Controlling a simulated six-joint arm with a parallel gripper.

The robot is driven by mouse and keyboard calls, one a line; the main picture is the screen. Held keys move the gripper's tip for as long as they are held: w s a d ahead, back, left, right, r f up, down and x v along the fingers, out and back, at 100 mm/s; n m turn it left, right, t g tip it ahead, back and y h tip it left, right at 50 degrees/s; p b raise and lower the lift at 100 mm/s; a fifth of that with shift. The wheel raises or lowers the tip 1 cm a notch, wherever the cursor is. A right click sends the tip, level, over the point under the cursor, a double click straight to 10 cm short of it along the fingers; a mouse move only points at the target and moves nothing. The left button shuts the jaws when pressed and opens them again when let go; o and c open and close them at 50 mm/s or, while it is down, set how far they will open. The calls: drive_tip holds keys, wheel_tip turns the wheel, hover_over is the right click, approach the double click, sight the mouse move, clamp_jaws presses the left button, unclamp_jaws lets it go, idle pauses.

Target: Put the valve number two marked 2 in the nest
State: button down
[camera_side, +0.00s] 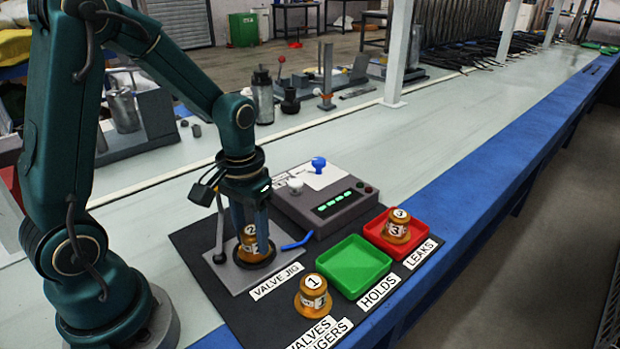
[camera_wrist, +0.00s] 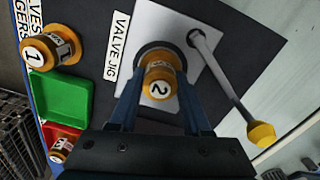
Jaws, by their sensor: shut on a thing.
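The valve marked 2 (camera_side: 249,240) is a brass-coloured piece with a white numbered top. It stands upright at the nest of the valve jig (camera_side: 232,276), a grey plate with a dark ring; whether it is fully seated I cannot tell. My gripper (camera_side: 254,238) points down over the jig and is shut on this valve. In the wrist view the valve marked 2 (camera_wrist: 160,82) is between the two blue fingers (camera_wrist: 158,98), with the dark ring (camera_wrist: 152,56) of the nest around its far end. The fingers hide part of it.
The valve marked 1 (camera_side: 314,297) stands on the dark mat in front. The valve marked 3 (camera_side: 397,226) is in the red tray (camera_side: 371,233). The green tray (camera_side: 345,282) is empty. A lever (camera_side: 220,230) rises beside the nest. A grey box with a display (camera_side: 335,208) stands behind.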

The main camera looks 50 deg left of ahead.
sight(252, 230)
drive_tip(key=shift+f, duration=0.2)
drive_tip(key=shift+c, duration=1.8)
unclamp_jaws()
drive_tip(key=shift+r, duration=0.1)
wheel_tip(252, 230, up, 11)
drive_tip(key=s+d+r+m+t, duration=0.1)
drive_tip(key=s+d+m+t, duration=0.2)
drive_tip(key=s+d+t, duration=0.2)
drive_tip(key=shift+s+d+r+t, duration=0.2)
drive_tip(key=shift+s+d+t, duration=0.1)
drive_tip(key=shift+s, duration=0.75)
